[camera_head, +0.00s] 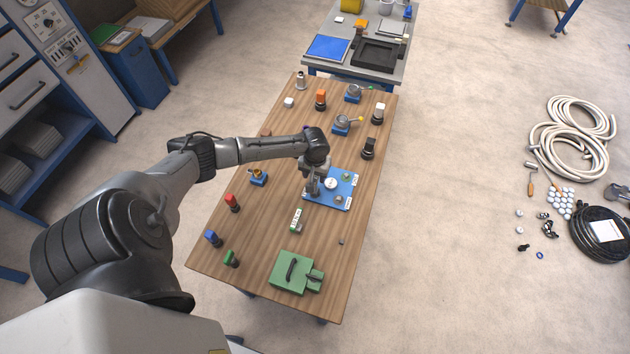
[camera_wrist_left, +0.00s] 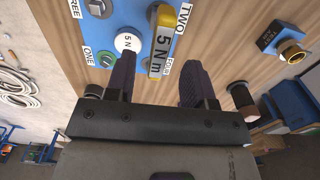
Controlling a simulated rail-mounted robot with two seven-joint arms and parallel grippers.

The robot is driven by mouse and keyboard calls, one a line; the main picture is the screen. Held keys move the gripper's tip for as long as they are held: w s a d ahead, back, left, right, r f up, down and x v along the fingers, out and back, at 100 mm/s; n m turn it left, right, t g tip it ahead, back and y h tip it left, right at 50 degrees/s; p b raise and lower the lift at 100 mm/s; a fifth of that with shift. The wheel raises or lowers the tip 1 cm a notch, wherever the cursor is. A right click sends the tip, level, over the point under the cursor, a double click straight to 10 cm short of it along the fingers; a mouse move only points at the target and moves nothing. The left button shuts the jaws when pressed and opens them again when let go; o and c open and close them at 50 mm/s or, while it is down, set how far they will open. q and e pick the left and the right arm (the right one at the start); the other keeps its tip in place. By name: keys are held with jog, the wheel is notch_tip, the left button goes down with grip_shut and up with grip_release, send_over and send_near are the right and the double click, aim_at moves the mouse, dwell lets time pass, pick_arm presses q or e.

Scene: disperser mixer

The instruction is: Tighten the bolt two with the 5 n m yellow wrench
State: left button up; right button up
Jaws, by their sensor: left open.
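The blue bolt plate (camera_head: 318,199) lies on the wooden table, with bolts and white labels. In the left wrist view its labels read ONE, TWO, THREE and FOUR. A white round disc (camera_wrist_left: 128,43) is by one finger. Bolt two cannot be made out.
A green box (camera_head: 290,272) stands at the table's near end. Red (camera_head: 232,203), blue (camera_head: 213,239) and green (camera_head: 231,259) handled items stand along the left edge. A white-and-green block (camera_head: 296,221) is just below the plate. Valves (camera_head: 342,126) and dark fittings (camera_head: 368,149) stand further back.

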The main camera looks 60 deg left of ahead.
aim_at(315, 180)
pick_arm(q)
jog(key=shift+f, duration=2.3)
